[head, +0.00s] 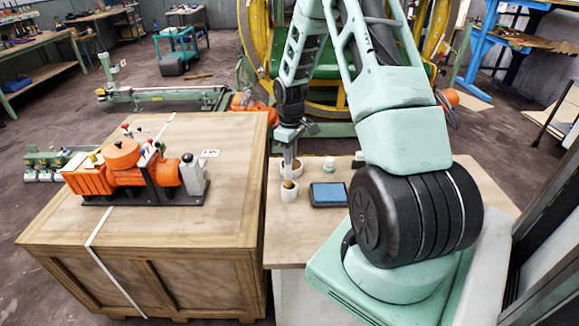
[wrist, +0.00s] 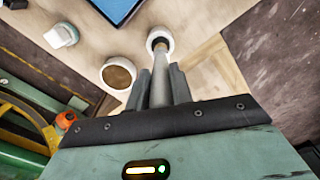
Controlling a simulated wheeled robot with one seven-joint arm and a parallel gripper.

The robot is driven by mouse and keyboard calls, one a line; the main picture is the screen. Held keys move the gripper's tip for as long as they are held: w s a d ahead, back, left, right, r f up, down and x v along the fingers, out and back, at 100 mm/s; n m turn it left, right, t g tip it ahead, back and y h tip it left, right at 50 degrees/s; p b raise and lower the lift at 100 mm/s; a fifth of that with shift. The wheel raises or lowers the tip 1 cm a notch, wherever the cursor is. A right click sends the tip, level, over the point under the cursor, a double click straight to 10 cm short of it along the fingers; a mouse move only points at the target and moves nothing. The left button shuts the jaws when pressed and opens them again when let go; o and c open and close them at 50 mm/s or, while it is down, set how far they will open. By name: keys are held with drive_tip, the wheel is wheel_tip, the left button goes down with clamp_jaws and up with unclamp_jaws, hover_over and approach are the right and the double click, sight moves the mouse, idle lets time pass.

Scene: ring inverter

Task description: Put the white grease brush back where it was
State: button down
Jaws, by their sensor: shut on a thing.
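My gripper (head: 288,147) is shut on the white grease brush (head: 288,168) and holds it upright, tip down, over the wooden table. In the wrist view, my gripper (wrist: 158,88) has its two dark fingers on either side of the pale brush handle (wrist: 160,80). The brush's tip lines up with a white cup (head: 289,195), which also shows in the wrist view (wrist: 166,33). I cannot tell whether the tip is inside the cup or just above it. A second white cup (wrist: 118,74), with brown contents, stands beside it, apart from the brush.
A blue-topped tray (head: 328,194) lies right of the cups, and a small white lidded jar (head: 329,163) stands behind it. A large wooden crate (head: 225,205) on the left carries an orange machine (head: 125,165). Some tabletop near the tray is bare.

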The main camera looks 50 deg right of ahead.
sight(290, 174)
drive_tip(key=shift+f+p, duration=0.55)
drive_tip(key=shift+f, duration=1.75)
drive_tip(key=c, duration=1.2)
unclamp_jaws()
drive_tip(key=shift+c, duration=0.2)
drive_tip(key=shift+r, duration=0.1)
